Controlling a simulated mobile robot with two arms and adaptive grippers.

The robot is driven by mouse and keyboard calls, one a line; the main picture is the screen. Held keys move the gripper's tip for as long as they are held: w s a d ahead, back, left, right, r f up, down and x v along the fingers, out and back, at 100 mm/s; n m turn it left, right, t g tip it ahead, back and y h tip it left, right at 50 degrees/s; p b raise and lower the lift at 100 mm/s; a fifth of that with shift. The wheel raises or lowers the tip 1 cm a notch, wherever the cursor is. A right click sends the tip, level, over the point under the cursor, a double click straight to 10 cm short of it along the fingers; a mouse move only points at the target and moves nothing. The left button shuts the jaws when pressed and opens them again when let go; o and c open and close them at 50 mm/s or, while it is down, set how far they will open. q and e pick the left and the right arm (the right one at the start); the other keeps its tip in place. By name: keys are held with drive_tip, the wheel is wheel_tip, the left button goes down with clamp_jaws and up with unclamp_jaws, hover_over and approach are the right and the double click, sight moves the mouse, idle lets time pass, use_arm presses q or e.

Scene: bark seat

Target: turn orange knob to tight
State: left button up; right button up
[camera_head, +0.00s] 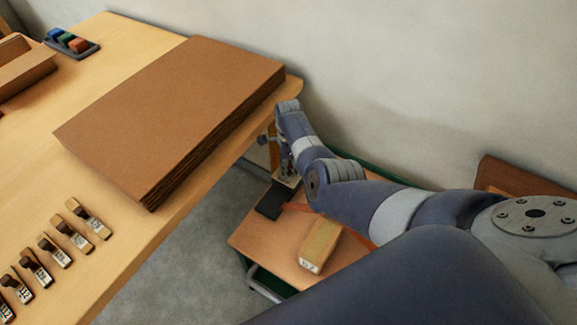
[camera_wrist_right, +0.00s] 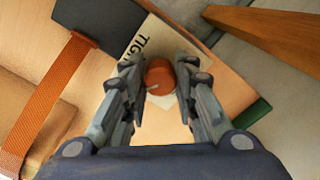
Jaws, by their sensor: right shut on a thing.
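The orange knob (camera_wrist_right: 159,76) shows in the right wrist view, round, with a light pointer line on its face toward the lower left. It sits on a pale label plate (camera_wrist_right: 146,36) with dark letters beginning "TIG"; the rest of the word is hidden. My right gripper (camera_wrist_right: 160,80) has its two fingers on either side of the knob and is shut on it. In the head view my right gripper (camera_head: 286,165) points down at the low wooden stand (camera_head: 262,240), beside the table edge; the knob is hidden there. My left gripper is not in view.
An orange strap (camera_wrist_right: 45,105) and a dark pad (camera_wrist_right: 92,22) lie close to the plate. A wooden block (camera_head: 320,246) rests on the stand. The table (camera_head: 140,235) beside it carries a stack of brown sheets (camera_head: 180,110) and several small labelled pieces (camera_head: 88,218).

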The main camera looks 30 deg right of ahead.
drive_tip(key=m, duration=0.5)
drive_tip(key=shift+m+b, duration=0.3)
drive_tip(key=m, duration=0.5)
drive_tip(key=shift+m+b, duration=0.4)
drive_tip(key=shift+d, duration=0.1)
drive_tip(key=o, duration=1)
drive_tip(key=shift+o, duration=0.2)
drive_tip(key=shift+w+r, duration=0.1)
wheel_tip(320, 180, up, 12)
